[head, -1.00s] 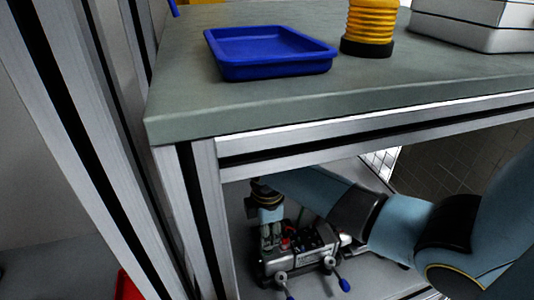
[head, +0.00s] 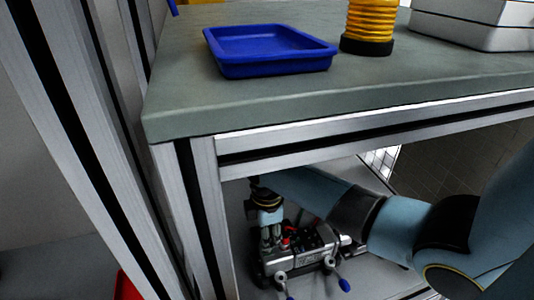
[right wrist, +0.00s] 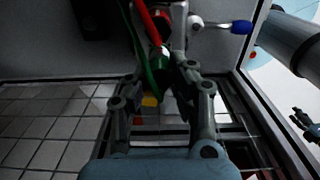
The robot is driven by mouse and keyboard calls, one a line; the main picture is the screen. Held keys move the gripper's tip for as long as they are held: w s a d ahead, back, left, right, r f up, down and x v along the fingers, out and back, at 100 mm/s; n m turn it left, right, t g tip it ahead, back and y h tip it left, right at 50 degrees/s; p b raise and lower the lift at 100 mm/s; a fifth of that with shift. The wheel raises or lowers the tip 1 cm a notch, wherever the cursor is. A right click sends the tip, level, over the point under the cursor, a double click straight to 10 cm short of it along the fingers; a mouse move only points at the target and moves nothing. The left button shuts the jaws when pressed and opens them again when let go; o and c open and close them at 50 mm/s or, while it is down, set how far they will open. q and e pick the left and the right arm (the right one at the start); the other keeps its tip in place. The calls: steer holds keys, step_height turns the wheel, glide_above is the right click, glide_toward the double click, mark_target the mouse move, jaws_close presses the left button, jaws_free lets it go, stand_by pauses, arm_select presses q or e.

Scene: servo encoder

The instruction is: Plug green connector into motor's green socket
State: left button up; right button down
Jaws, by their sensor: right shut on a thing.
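The motor (head: 310,259), a grey block with dark and red fittings on top, lies on the lower shelf under the table. My right gripper (head: 270,246) points down at the left end of the motor. In the right wrist view, my right gripper (right wrist: 162,75) is shut on the green connector (right wrist: 158,58), with a green cable (right wrist: 146,72) beside it. The motor's green socket cannot be made out, so I cannot tell whether the connector touches it. My left gripper is not in view.
The grey tabletop (head: 200,104) overhangs the work area, and a metal frame post (head: 207,190) stands left of it. A blue tray (head: 270,68) and a yellow ribbed cylinder (head: 369,25) stand on top. Two blue-tipped levers, one of them here (head: 343,284), stick out in front of the motor.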

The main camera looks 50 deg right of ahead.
stand_by(0.4)
steer(key=shift+p, duration=0.35)
steer(key=shift+p, duration=0.9)
stand_by(1.2)
steer(key=shift+f+b, duration=0.35)
steer(key=shift+f, duration=0.15)
stand_by(0.5)
steer(key=c, duration=1.1)
jaws_free()
steer(key=shift+r, duration=0.1)
step_height(320, 180, up, 12)
